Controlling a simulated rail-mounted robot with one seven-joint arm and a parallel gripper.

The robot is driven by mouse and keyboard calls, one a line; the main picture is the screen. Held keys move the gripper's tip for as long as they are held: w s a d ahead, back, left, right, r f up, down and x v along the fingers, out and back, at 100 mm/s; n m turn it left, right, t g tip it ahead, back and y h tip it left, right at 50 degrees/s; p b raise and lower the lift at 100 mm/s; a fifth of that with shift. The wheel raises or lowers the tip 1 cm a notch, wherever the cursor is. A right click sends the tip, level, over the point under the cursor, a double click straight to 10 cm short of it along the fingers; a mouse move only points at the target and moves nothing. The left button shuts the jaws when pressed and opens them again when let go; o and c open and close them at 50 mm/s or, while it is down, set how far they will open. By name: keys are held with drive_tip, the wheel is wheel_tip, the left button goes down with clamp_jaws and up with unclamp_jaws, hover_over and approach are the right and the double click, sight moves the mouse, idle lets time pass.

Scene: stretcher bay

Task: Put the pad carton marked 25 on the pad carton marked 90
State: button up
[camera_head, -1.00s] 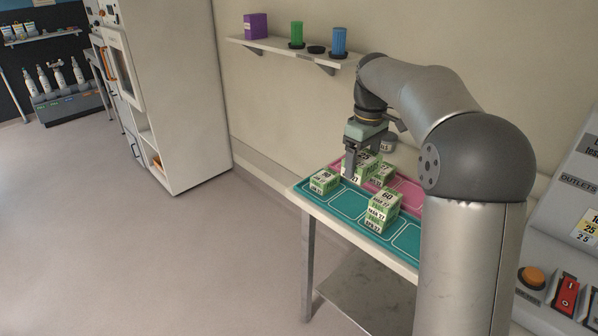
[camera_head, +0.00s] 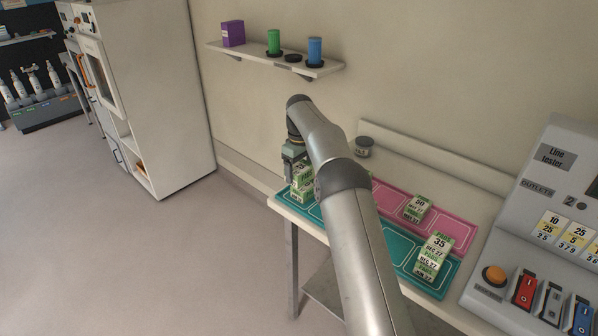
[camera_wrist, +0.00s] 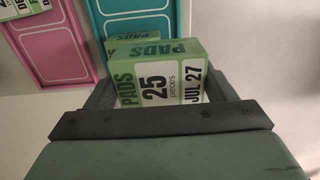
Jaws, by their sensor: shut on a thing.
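The pad carton marked 25 (camera_wrist: 160,75), green and white, is held between the fingers of my gripper (camera_wrist: 158,92) in the wrist view. In the head view my gripper (camera_head: 296,168) is over the left end of the teal mat (camera_head: 468,266), with the held carton (camera_head: 304,172) under it. Another green-and-white carton (camera_head: 302,191) is directly below the held one; its number cannot be read. Part of a green carton (camera_wrist: 117,43) shows just behind the held one in the wrist view. I cannot tell whether the two touch. No 90 is readable.
A carton marked 35 (camera_head: 438,244) tops a stack on the teal mat's right part. A carton marked 50 (camera_head: 418,208) stands on the pink mat (camera_head: 460,232). A grey jar (camera_head: 364,147) stands behind. My arm hides the table's middle. A line tester (camera_head: 550,200) is at right.

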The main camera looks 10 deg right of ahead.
drive_tip(key=shift+w+f, duration=0.2)
drive_tip(key=shift+w, duration=0.2)
drive_tip(key=shift+w+f+p, duration=0.45)
drive_tip(key=shift+f+p, duration=0.3)
drive_tip(key=shift+f, duration=1.5)
drive_tip(key=shift+f, duration=0.1)
drive_tip(key=o, duration=1.1)
drive_tip(key=shift+f, duration=0.1)
